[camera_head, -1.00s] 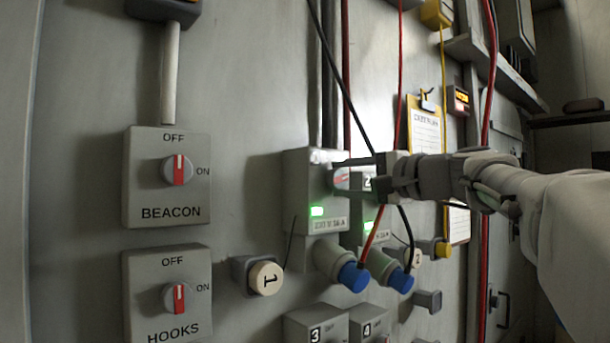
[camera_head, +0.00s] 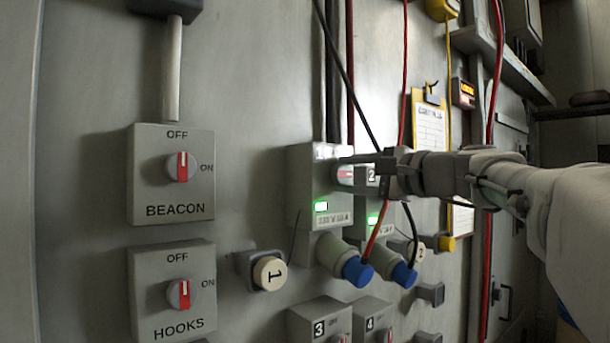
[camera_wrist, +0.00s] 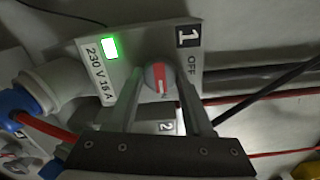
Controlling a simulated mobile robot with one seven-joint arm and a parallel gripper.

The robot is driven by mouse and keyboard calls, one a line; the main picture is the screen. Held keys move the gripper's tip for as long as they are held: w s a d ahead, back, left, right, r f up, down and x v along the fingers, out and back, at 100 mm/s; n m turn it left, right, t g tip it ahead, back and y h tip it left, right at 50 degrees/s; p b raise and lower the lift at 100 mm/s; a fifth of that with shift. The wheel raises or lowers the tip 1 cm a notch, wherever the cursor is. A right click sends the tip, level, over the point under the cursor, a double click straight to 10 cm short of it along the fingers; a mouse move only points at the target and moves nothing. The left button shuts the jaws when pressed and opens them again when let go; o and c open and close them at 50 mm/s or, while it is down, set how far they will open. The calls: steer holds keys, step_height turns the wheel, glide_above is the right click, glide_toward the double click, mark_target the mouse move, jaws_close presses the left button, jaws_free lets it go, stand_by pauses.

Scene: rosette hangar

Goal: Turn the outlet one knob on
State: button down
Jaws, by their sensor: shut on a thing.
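Outlet one (camera_head: 307,178) is a grey box on the wall with a lit green lamp. In the wrist view, the box (camera_wrist: 125,70) shows a "1", "OFF" and "230 V 16 A". Its round pale knob (camera_wrist: 149,78) has a red bar, which appears upright in that picture, across the direction of the "OFF" label; the knob also shows at the box's right in the head view (camera_head: 345,174). My gripper (camera_wrist: 160,92) is shut on the knob, one finger on each side. The fingers partly hide the knob and the marks around it.
Outlet two (camera_head: 374,205), with its own green lamp, stands close to the right. Blue plugs (camera_head: 357,271) with cables hang below. BEACON (camera_head: 171,195) and HOOKS (camera_head: 172,300) switches are at left. Black and red cables run past the gripper.

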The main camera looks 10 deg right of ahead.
steer(key=shift+c, duration=1.5)
jaws_free()
steer(key=b+v, duration=0.2)
steer(key=v, duration=1.5)
steer(key=shift+s+b, duration=0.25)
steer(key=shift+b, duration=0.05)
steer(key=shift+d+f, duration=0.1)
steer(key=s+a+f+n+g+h, duration=0.25)
steer(key=a+f, duration=0.25)
steer(key=f, duration=0.6)
steer(key=s+a+f+n+g+h, duration=0.1)
steer(key=s+a+f+n+g, duration=0.25)
steer(key=f, duration=0.85)
steer(key=s+f+n+g+h, duration=0.1)
steer(key=s+f+n+h, duration=0.2)
steer(key=f, duration=0.5)
steer(key=s+a+f+n+g+h, duration=0.1)
steer(key=s+f+n+g+h, duration=0.1)
steer(key=f, duration=0.7)
steer(key=s+n+h, duration=0.1)
steer(key=s+n, duration=0.1)
steer(key=s, duration=0.1)
steer(key=shift+s+a+n, duration=0.3)
